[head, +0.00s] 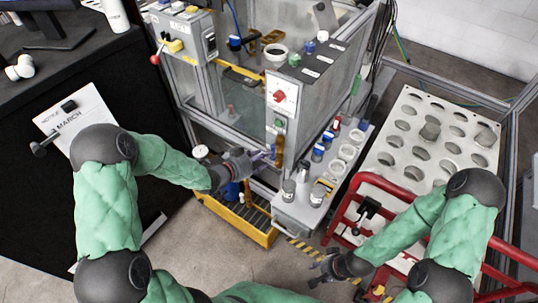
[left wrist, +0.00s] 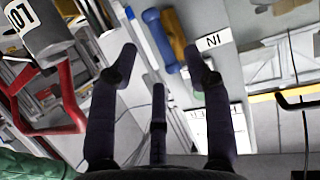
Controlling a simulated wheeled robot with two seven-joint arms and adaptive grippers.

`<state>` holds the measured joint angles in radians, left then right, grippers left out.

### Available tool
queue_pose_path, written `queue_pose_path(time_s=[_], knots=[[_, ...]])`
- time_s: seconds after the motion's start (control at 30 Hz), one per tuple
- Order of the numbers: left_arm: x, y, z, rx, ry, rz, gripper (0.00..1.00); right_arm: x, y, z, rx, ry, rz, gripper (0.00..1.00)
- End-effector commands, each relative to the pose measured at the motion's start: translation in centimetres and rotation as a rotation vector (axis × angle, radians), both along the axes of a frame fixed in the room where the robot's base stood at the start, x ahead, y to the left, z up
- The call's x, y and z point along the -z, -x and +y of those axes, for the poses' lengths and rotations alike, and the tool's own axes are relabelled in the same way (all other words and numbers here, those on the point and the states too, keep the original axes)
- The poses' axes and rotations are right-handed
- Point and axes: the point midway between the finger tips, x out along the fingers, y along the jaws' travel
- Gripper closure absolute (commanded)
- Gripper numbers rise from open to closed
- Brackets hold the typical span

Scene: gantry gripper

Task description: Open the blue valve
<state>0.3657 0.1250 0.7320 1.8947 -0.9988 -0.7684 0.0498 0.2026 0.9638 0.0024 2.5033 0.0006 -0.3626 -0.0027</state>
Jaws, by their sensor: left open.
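The blue valve handle (left wrist: 157,38) shows at the top centre of the left wrist view, beside an orange-brown handle (left wrist: 174,38). Both lie beyond my left gripper, roughly between its spread fingertips and apart from them. In the head view the orange-brown handle (head: 279,151) hangs on the front of the machine cabinet, and the blue one is hardly visible behind my fingers. My left gripper (head: 260,156) is open and empty, pointing at the handles; it also shows in the left wrist view (left wrist: 162,68). My right gripper (head: 328,268) is low at the right, small and unclear.
A grey shelf (head: 300,213) with jars and bottles juts out right of the handles. A yellow-edged tray (head: 262,238) is below my left gripper. A red cart frame (head: 362,180) and a white panel with holes (head: 386,158) stand at the right. A black cabinet is at the left.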

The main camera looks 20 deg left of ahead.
Motion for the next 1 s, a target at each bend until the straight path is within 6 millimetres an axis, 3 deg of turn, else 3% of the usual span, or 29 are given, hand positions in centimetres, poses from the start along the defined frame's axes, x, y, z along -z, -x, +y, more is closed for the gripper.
queue_pose_path(time_s=[0.2,0.4,1.0], knots=[[-1.6,3.3,2.1,-0.003,0.000,-0.001,0.51,0.0,0.0,0.0,0.000,0.000,0.000,0.60],[-2.4,5.0,3.1,-0.002,0.000,0.000,0.51,0.0,0.0,0.0,0.000,0.000,0.000,0.60],[-2.6,5.4,3.2,0.001,0.001,-0.001,0.51,0.0,0.0,0.0,0.000,0.000,0.000,0.60]])
